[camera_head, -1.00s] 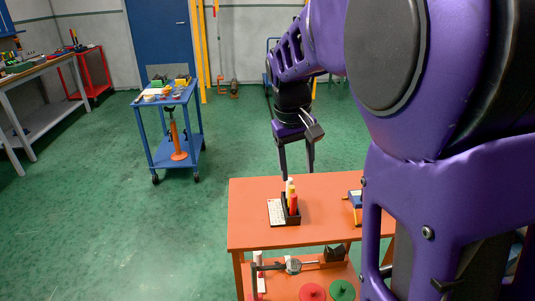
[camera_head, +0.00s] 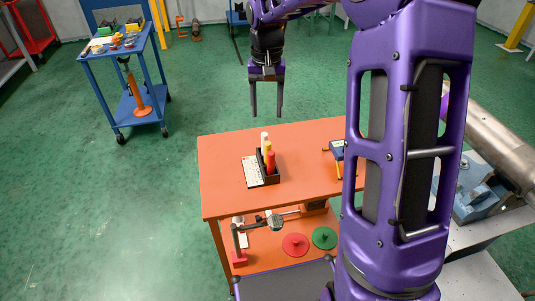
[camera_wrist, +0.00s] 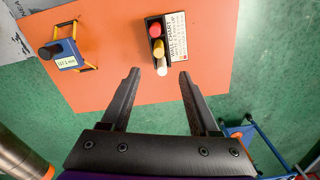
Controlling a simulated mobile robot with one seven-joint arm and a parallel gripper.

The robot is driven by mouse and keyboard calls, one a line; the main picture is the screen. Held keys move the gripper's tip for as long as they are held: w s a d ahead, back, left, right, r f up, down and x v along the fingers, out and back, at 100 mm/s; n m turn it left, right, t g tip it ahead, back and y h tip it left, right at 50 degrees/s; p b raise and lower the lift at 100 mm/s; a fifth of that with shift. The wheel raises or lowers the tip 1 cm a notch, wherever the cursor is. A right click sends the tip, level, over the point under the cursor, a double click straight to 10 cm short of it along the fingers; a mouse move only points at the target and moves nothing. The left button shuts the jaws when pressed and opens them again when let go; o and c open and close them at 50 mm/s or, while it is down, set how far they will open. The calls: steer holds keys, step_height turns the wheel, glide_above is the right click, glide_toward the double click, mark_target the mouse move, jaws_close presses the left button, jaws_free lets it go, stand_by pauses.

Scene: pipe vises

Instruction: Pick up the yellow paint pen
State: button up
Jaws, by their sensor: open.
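The yellow paint pen (camera_head: 267,149) stands upright in a small black holder (camera_head: 268,181) on the orange table. It is between a white pen (camera_head: 264,139) and a red pen (camera_head: 271,162). In the wrist view the yellow pen (camera_wrist: 158,47) shows end-on, between the red pen (camera_wrist: 155,30) and the white pen (camera_wrist: 161,67). My gripper (camera_head: 266,114) is open and empty, fingers pointing down, above and behind the holder. In the wrist view its fingertips (camera_wrist: 159,73) lie either side of the row's white end, apart from the pens.
A white printed card (camera_head: 251,172) lies beside the holder. A blue device with yellow parts (camera_head: 337,150) is on the table to the right. The orange tabletop (camera_head: 220,165) is clear at left. A blue cart (camera_head: 95,85) stands at the back left.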

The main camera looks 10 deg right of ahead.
mark_target(268, 143)
step_height(268, 143, down, 14)
steer(key=shift+d+f+b, duration=0.1)
steer(key=shift+b, duration=0.9)
jaws_close()
